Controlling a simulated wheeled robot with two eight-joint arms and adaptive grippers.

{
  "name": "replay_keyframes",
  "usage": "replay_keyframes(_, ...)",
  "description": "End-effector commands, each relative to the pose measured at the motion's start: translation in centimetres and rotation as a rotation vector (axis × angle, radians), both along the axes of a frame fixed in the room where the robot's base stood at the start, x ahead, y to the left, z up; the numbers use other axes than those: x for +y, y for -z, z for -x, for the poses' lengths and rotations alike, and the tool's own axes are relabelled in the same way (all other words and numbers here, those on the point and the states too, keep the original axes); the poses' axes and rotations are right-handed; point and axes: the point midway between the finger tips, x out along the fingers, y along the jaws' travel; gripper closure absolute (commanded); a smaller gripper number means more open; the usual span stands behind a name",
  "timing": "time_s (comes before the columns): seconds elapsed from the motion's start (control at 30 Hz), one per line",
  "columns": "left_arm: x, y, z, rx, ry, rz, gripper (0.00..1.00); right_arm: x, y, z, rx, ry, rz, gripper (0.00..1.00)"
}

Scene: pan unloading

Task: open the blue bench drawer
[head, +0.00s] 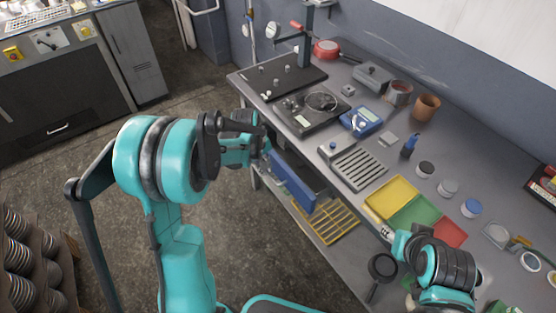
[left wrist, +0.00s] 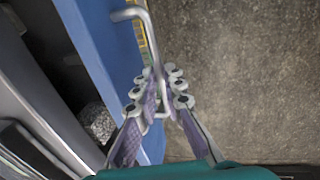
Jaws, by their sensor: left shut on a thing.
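The blue drawer front (head: 293,181) stands out from the bench's front, with a dark gap behind it, so the drawer is partly open. In the left wrist view the blue front (left wrist: 98,50) runs down the picture, with the open drawer to its left. A grey speckled block (left wrist: 97,122) lies inside. My left gripper (left wrist: 160,88) is shut on the drawer's metal bar handle (left wrist: 153,42). In the head view my left wrist mostly hides the fingers and handle. My right gripper (head: 387,233) is over the bench's near right part; its fingers are too small to judge.
The grey bench top (head: 310,150) carries a scale, a blue meter (head: 362,121), a vented box and yellow, green and red trays (head: 391,198). A yellow rack (head: 326,221) sits below the drawer. Bare floor (head: 190,100) lies in front of the bench.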

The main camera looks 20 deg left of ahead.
Motion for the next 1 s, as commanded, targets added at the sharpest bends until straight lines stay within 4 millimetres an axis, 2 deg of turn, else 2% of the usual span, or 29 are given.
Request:
replay_keyframes(0.03,1.1,0.0,1.3,0.001,-0.005,-0.001,1.0,0.0,0.0,0.0,0.0,0.0,0.0,0.6)
replay_keyframes(0.3,5.7,0.0,7.3,0.002,-0.006,-0.001,1.0,0.0,-0.2,0.0,0.0,0.0,0.0,0.6)
replay_keyframes(0.6,10.0,0.0,12.8,0.002,-0.006,0.0,1.0,0.0,-0.2,0.0,0.0,0.0,0.0,0.6)
replay_keyframes(0.8,11.7,0.0,15.0,0.001,-0.003,-0.001,1.0,0.0,-0.3,0.0,0.0,0.0,0.0,0.6)
replay_keyframes(1.0,12.6,0.0,16.1,0.0,-0.002,-0.001,1.0,0.0,-0.3,0.0,0.0,0.0,0.0,0.6)
